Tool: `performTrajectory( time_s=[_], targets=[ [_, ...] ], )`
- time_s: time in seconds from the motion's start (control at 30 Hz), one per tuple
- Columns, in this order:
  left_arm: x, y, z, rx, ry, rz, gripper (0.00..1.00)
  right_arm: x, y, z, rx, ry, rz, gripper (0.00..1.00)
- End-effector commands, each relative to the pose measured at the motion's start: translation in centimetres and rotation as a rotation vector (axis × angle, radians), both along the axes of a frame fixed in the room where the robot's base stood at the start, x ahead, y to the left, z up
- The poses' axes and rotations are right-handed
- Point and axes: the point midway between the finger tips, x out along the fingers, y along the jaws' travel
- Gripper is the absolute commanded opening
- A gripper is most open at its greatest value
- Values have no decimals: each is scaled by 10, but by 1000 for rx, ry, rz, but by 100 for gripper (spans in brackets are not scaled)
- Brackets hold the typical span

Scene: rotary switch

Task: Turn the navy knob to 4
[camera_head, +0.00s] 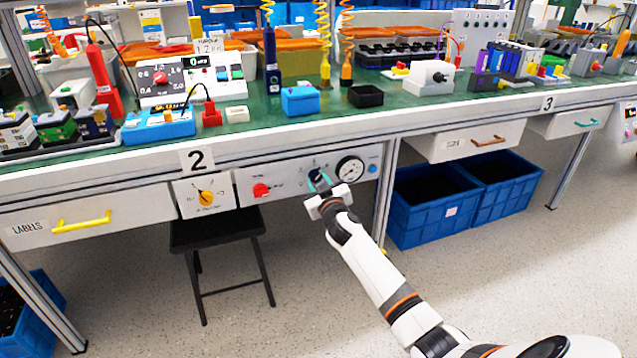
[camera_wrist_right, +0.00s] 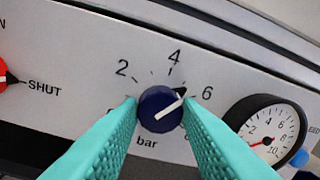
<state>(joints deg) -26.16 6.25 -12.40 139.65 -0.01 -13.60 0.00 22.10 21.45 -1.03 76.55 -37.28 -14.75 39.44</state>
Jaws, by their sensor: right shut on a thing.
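The navy knob (camera_wrist_right: 160,110) sits on the white front panel (camera_head: 285,176) under the bench, its dial marked 2, 4 and 6 with "bar" below. Its white pointer line aims up and right, between 4 and 6 and nearer 6. My right gripper (camera_wrist_right: 162,113) has its teal fingers on either side of the knob, shut on it. In the head view, the right gripper (camera_head: 319,181) largely covers the knob (camera_head: 317,174). The fingers hide the lower dial marks at both sides. My left gripper is not in view.
Right of the knob is a round gauge (camera_head: 350,169) with a blue button (camera_head: 373,168) beyond. Left is a red knob (camera_head: 261,190) by "SHUT", then a yellow-orange knob (camera_head: 206,197). A black stool (camera_head: 218,229) and blue crates (camera_head: 420,213) stand below.

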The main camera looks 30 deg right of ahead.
Motion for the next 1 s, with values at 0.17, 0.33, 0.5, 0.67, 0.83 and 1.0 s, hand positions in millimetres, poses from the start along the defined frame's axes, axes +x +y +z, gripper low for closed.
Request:
performTrajectory(
  time_s=[0.17, 0.33, 0.5, 0.67, 0.83, 1.0],
  targets=[
    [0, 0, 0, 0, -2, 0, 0, 0, 0, -1, -163, 41, 0, 8],
    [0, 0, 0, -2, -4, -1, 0, 0, 0, -2, -315, 78, -1, 8],
    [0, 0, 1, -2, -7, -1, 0, 0, 0, -2, -446, 109, 0, 8],
    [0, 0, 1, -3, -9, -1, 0, 0, 0, -2, -544, 132, 0, 8],
    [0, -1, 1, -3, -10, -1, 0, 0, 0, -2, -613, 149, 1, 8],
    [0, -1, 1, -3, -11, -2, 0, 0, 0, -3, -650, 158, 1, 8]
  ],
)
